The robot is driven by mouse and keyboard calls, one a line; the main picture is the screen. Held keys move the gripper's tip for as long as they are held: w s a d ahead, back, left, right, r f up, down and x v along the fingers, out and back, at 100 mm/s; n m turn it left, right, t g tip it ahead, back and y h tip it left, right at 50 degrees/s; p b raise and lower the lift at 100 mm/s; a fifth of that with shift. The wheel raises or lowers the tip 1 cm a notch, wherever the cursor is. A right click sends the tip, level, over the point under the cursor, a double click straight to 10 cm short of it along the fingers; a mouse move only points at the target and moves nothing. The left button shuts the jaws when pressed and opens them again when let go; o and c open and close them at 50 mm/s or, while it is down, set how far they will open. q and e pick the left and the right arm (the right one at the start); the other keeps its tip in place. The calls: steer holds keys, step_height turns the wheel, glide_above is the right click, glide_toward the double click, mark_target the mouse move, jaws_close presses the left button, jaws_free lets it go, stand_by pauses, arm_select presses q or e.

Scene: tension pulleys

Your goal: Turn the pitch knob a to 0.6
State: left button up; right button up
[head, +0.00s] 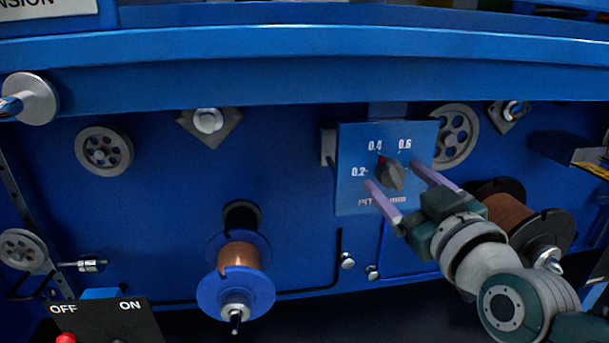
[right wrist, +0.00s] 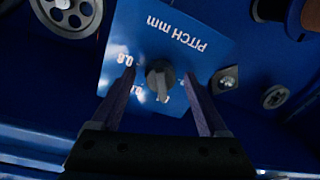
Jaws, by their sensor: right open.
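The pitch knob (head: 392,177) is a small dark grey knob on a blue panel (head: 350,200) marked 0.2, 0.4 and 0.6. Its red pointer tip is up and slightly left, by the 0.4 mark. My right gripper (head: 392,174) is open, with one purple finger on each side of the knob. In the right wrist view the knob (right wrist: 160,76) sits between the fingertips of the gripper (right wrist: 159,74), with visible gaps on both sides. The panel appears upside down there, and one finger partly covers the scale. My left gripper is not in view.
A dark spool with copper wire (head: 505,215) is close behind my right wrist. A blue spool (head: 237,280) stands out at the lower middle. A spoked pulley (head: 455,138) is just right of the panel. An OFF/ON switch box (head: 100,320) is at lower left.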

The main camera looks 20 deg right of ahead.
steer(key=shift+c, duration=0.4)
jaws_close()
steer(key=shift+m, duration=0.3)
steer(key=shift+m+p, duration=0.3)
steer(key=shift+m, duration=0.7)
steer(key=m, duration=0.2)
steer(key=shift+a+m, duration=0.1)
steer(key=shift+m, duration=0.3)
steer(key=m, duration=0.6)
steer(key=shift+a+f+m+t+h, duration=0.1)
steer(key=shift+m+t+h, duration=0.2)
steer(key=shift+h, duration=0.1)
